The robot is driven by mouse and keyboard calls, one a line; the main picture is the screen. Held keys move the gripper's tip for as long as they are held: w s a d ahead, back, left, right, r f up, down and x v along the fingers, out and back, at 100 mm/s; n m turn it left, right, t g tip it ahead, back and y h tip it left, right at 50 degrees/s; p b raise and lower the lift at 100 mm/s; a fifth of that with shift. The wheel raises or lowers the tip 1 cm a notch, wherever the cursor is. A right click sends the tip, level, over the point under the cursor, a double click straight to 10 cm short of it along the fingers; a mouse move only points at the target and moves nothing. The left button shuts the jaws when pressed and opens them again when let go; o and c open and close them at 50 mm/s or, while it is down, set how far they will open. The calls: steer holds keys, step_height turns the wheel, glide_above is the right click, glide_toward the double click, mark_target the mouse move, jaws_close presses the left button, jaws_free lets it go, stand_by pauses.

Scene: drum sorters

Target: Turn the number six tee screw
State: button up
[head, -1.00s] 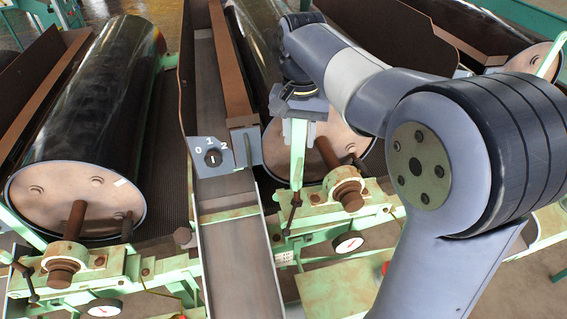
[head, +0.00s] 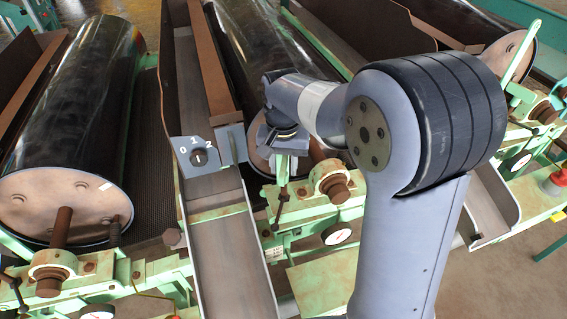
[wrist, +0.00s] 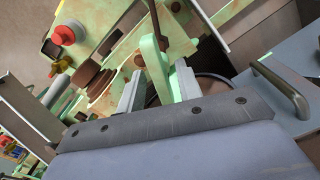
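My gripper (head: 283,152) points down in front of the middle drum's end plate, over a pale green upright. In the wrist view, its two pale fingers (wrist: 158,86) stand apart on either side of a light green bar (wrist: 153,62). I cannot tell whether either finger touches the bar. A dark tee screw (head: 279,208) with a thin cross handle shows just below the gripper in the head view. Its upper part is partly hidden by the gripper, and I can read no number six on it.
A red button (wrist: 66,35) shows in the wrist view. Black drums (head: 82,110) stand behind.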

steer(key=shift+c, duration=0.4)
jaws_close()
steer(key=n, duration=0.4)
steer(key=shift+r+p, duration=0.1)
steer(key=shift+p, duration=0.3)
steer(key=n, duration=0.4)
steer(key=shift+n+p, duration=0.3)
steer(key=n, duration=0.4)
steer(key=shift+n, duration=0.3)
steer(key=shift+n+p, duration=0.4)
steer(key=shift+n, duration=1.8)
